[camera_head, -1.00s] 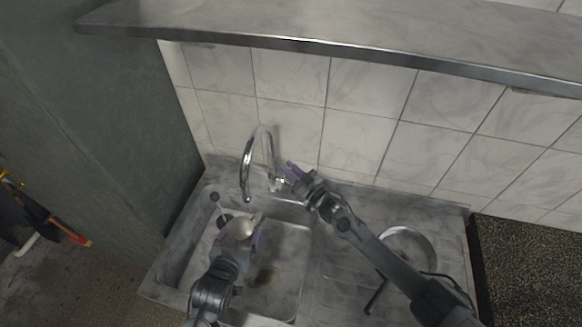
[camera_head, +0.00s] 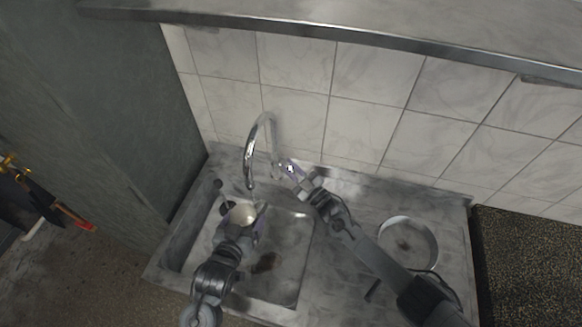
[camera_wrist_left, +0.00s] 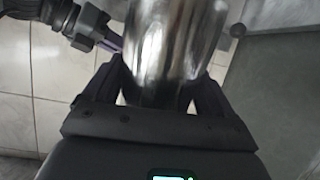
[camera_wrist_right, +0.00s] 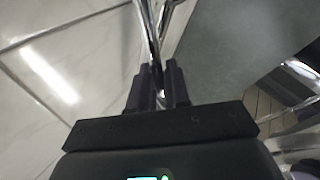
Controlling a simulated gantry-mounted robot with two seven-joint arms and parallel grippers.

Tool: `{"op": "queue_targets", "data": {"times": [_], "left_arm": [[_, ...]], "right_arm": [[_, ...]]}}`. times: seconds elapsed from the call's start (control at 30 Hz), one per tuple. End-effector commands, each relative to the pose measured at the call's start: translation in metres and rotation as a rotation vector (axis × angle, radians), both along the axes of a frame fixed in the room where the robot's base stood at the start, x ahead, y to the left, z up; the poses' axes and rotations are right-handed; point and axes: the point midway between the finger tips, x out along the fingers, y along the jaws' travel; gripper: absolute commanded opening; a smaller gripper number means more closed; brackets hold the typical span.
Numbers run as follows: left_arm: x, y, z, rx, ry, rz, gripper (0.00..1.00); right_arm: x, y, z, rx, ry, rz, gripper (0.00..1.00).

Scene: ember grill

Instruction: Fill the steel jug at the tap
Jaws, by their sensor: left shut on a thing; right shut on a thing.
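The steel jug (camera_head: 240,214) is in the left part of the sink basin, its open top facing up, below and slightly left of the end of the chrome tap (camera_head: 250,184). My left gripper (camera_head: 250,232) is shut on the jug; its fingers lie on both sides of the shiny body (camera_wrist_left: 172,40) in the left wrist view. My right gripper (camera_head: 291,168) is beside the tap's base, shut on a thin chrome part of the tap (camera_wrist_right: 154,45), seemingly its lever. No water stream can be made out. The jug's inside is too small to read.
The sink (camera_head: 290,270) has a dark patch on its floor. A tiled wall (camera_head: 370,75) and a metal shelf (camera_head: 400,45) stand behind. A grey cabinet side (camera_head: 120,110) closes the left.

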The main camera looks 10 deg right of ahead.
Motion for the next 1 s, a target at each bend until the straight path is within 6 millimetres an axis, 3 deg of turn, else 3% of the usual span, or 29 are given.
{"op": "queue_targets", "data": {"times": [0.17,0.2,0.27,0.7,1.0], "left_arm": [[0.0,0.0,0.001,-0.001,-0.002,0.0,0.47],[0.0,0.0,0.001,-0.001,-0.002,0.0,0.47],[0.0,0.0,0.001,-0.001,-0.002,0.0,0.47],[0.0,0.0,0.001,-0.001,-0.002,0.0,0.47],[0.0,0.0,0.001,-0.001,-0.002,0.0,0.47]], "right_arm": [[0.0,0.0,0.0,0.0,0.001,0.0,0.0],[0.0,0.0,0.0,0.0,0.002,-0.001,0.23],[0.0,0.0,0.0,0.0,0.001,0.0,0.32],[0.0,-0.001,0.005,0.0,0.001,0.0,0.32],[0.0,-0.001,0.039,0.002,-0.001,0.001,0.32]]}}
